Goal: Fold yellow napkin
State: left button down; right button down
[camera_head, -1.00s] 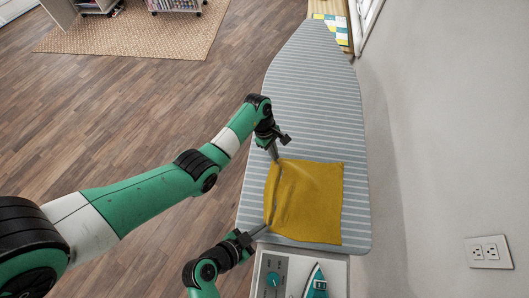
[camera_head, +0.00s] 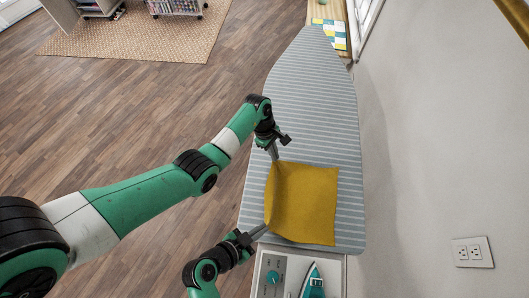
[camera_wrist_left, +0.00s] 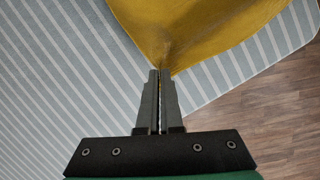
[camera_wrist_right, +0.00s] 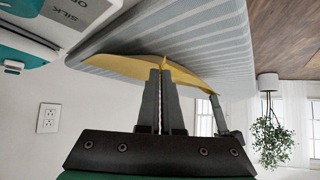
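The yellow napkin (camera_head: 303,203) lies on the striped ironing board, its left edge lifted between my two grippers. My left gripper (camera_head: 275,157) is at its upper left corner. In the left wrist view, the left fingers (camera_wrist_left: 160,75) are closed together with napkin cloth (camera_wrist_left: 190,25) gathered at their tips. My right gripper (camera_head: 266,227) is at the lower left corner. In the right wrist view, the right fingers (camera_wrist_right: 164,72) are closed with the yellow cloth (camera_wrist_right: 125,67) pinched at their tips. The rest of the napkin is spread fairly flat.
The ironing board (camera_head: 318,100) is clear beyond the napkin. A teal iron (camera_head: 314,285) stands on a white panel with a dial (camera_head: 273,278) below the board's near end. A wall with an outlet (camera_head: 472,252) runs along the right. Patterned cloth (camera_head: 330,33) lies at the far end.

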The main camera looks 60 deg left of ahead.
pick_arm(q)
grip_release()
dwell(0.8)
jog(key=p+v, duration=0.6)
jog(key=shift+d, duration=0.3)
pick_arm(e)
notch_tip(320, 180, up, 6)
pick_arm(q)
jog(key=w+p+v, duration=0.1)
jog(key=p+v, duration=0.1)
jog(key=v, duration=1)
jog(key=shift+s, duration=0.5)
pick_arm(e)
notch_tip(320, 180, up, 2)
jog(key=shift+r, duration=0.1)
